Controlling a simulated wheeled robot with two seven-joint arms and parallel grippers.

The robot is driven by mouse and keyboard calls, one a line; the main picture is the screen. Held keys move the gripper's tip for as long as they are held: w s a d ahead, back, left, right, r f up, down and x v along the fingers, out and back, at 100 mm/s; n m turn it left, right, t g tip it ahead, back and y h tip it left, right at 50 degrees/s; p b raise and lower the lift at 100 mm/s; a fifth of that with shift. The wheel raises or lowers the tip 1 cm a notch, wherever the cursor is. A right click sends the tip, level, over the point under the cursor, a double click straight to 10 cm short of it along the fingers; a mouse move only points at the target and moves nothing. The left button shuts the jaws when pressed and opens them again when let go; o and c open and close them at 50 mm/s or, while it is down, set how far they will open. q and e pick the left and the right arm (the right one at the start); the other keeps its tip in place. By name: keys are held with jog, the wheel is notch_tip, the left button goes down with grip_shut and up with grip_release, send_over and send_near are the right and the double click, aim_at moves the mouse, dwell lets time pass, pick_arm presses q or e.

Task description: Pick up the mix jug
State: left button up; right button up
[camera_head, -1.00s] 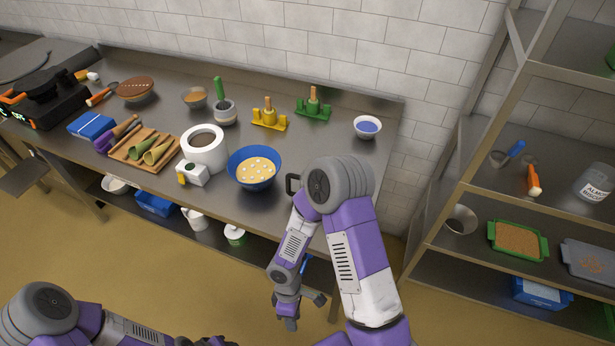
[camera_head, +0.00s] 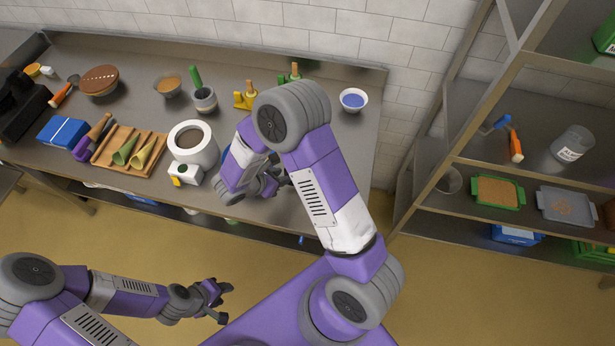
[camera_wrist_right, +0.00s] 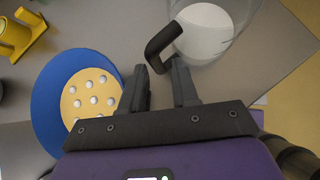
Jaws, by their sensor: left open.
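The mix jug (camera_wrist_right: 205,32) shows at the top of the right wrist view, a clear vessel with white contents and a black handle (camera_wrist_right: 166,40). In the head view my right arm hides it. My right gripper (camera_wrist_right: 160,82) is open; its two fingers point at the handle, whose lower end is near the fingertips. I cannot tell whether they touch. In the head view my right gripper (camera_head: 277,182) is over the counter's front part. My left gripper (camera_head: 222,301) is open and empty, over the floor in front of the counter.
A blue bowl (camera_wrist_right: 42,105) with a yellow, white-dotted top is left of my right gripper. A white tub (camera_head: 193,145), a small white box (camera_head: 186,174) and a cone tray (camera_head: 108,150) stand further left on the counter (camera_head: 335,135). A shelf rack (camera_head: 470,165) stands right.

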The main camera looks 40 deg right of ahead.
aim_at(285, 174)
jog(key=x, duration=0.2)
jog(key=w+x, duration=0.1)
jog(key=x, duration=0.1)
jog(key=shift+f+p, duration=0.2)
jog(key=shift+p, duration=0.1)
jog(key=shift+s+d+f, duration=0.1)
jog(key=shift+d+f, duration=0.1)
jog(key=shift+d, duration=0.05)
grip_shut()
